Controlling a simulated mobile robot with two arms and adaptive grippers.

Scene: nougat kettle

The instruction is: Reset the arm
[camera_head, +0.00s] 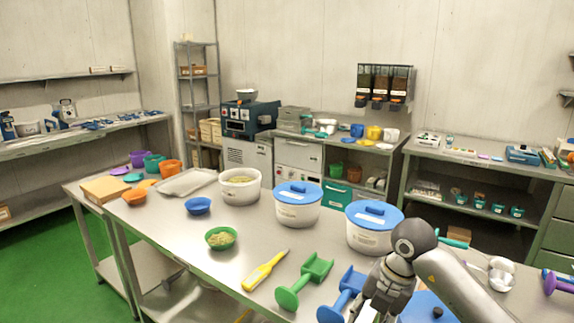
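My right arm enters from the lower right. Its gripper (372,306) points downward over the front right of the steel table (150,222), beside the blue scoop (342,296). Its fingertips are small and partly cut by the bottom edge, so I cannot tell whether they are open or shut, or whether they touch anything. The arm hides part of the table and part of a blue lid (428,306) at the bottom edge. My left gripper is not in view.
Close to the gripper are a green scoop (303,281), a yellow spatula (265,270) and a white tub with a blue lid (374,228). Another lidded tub (297,205) and an open white pot (240,188) stand farther left. Bare tabletop lies at front left.

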